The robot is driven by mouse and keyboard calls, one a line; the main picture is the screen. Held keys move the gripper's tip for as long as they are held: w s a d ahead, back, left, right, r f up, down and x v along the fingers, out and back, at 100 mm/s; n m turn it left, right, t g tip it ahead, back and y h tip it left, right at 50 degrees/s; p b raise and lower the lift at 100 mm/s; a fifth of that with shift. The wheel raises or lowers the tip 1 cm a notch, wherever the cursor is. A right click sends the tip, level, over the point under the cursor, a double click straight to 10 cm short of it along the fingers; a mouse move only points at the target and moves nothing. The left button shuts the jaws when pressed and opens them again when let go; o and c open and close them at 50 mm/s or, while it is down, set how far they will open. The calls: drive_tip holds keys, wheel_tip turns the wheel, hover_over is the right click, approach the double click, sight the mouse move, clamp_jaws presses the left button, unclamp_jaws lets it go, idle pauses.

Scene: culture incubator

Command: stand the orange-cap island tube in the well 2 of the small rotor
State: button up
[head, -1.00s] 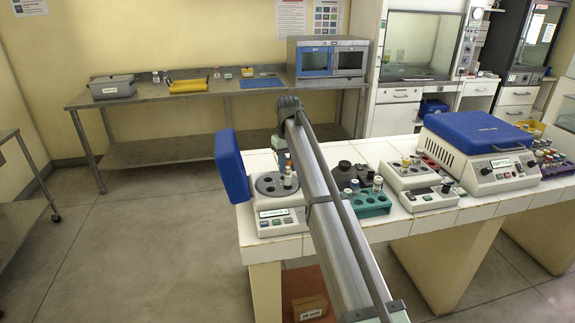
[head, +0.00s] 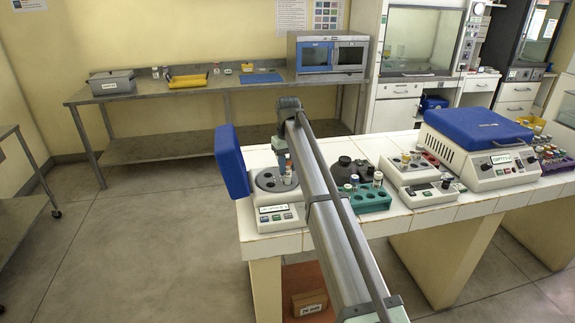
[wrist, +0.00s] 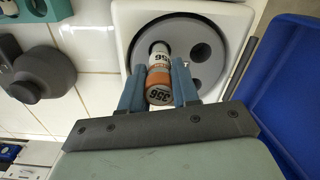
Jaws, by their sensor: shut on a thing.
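The orange-cap tube (wrist: 160,70), with a white label and "356" on its cap, is between the two blue fingers of my gripper (wrist: 159,90) in the wrist view. My gripper is shut on it near the cap. The small rotor (wrist: 181,24) is a grey disc with dark wells in a white machine. The tube's far end is at one well of it; I cannot tell how deep it sits, and no well number is readable. In the head view the tube (head: 288,173) stands about upright over the rotor (head: 267,184), partly beside my arm.
The machine's blue lid (head: 230,165) stands open to the left of the rotor. A teal rack (head: 372,199) with tubes and a dark round device (head: 343,170) are to the right. A blue-lidded centrifuge (head: 480,145) is further right on the white bench.

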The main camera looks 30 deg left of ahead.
sight(288, 173)
drive_tip(key=shift+f, duration=0.15)
drive_tip(key=shift+f, duration=1.55)
drive_tip(key=o, duration=1.4)
drive_tip(key=shift+r, duration=0.1)
drive_tip(key=shift+r, duration=3.7)
